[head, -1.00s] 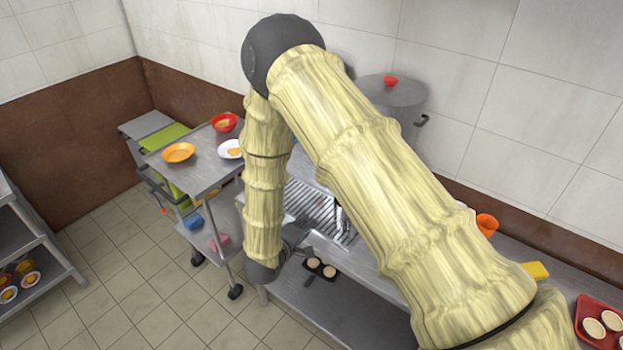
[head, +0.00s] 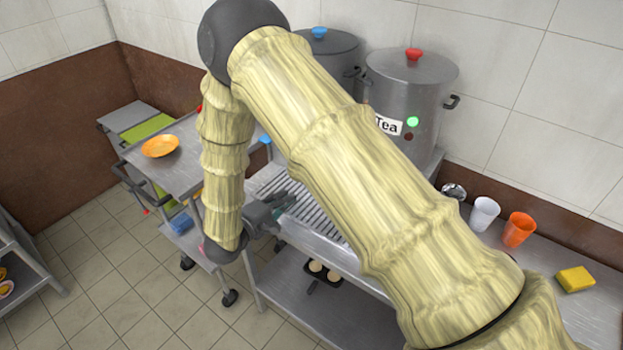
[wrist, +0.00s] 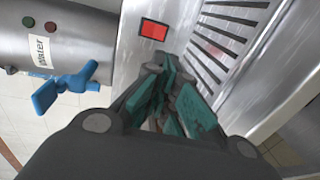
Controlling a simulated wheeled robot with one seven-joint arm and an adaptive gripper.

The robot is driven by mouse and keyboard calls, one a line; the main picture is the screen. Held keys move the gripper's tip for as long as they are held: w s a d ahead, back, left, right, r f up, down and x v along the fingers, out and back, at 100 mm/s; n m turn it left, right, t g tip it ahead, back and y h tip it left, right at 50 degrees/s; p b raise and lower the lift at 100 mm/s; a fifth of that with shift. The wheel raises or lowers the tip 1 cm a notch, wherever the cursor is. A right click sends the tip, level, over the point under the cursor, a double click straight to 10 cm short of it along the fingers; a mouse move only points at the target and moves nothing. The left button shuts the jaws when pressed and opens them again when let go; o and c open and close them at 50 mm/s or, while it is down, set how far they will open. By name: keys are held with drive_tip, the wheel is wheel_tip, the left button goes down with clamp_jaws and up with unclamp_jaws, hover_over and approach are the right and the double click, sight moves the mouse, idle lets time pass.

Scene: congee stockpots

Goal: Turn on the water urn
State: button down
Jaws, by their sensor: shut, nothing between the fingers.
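The water urn (wrist: 65,45) is at the upper left of the wrist view, with a "Water" label, a blue tap (wrist: 70,85) and two small round lights, one dark green and one dull red. In the head view the water urn (head: 335,60), with a blue lid knob, is partly hidden behind my arm. A red square switch (wrist: 153,30) sits on a metal panel beside it in the wrist view. My gripper (wrist: 170,85) is shut and empty, just short of the switch and apart from it in the picture. In the head view my gripper (head: 285,203) is near the slatted drip grate.
A tea urn (head: 430,85) with a red knob and a lit green light stands right of the water urn. The grate (head: 320,218) lies before the urns. A white cup (head: 484,213), orange cup (head: 518,229) and yellow sponge (head: 574,279) are right. A cart (head: 185,180) stands left.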

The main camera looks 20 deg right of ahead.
drive_tip(key=shift+s+d+r, duration=0.1)
drive_tip(key=shift+s+r, duration=0.15)
drive_tip(key=shift+r, duration=0.05)
drive_tip(key=shift+w+d+f, duration=0.15)
drive_tip(key=shift+w, duration=0.1)
drive_tip(key=p+x, duration=0.6)
drive_tip(key=x, duration=0.7)
drive_tip(key=shift+d, duration=0.25)
drive_tip(key=shift+w, duration=0.1)
drive_tip(key=shift+d, duration=0.1)
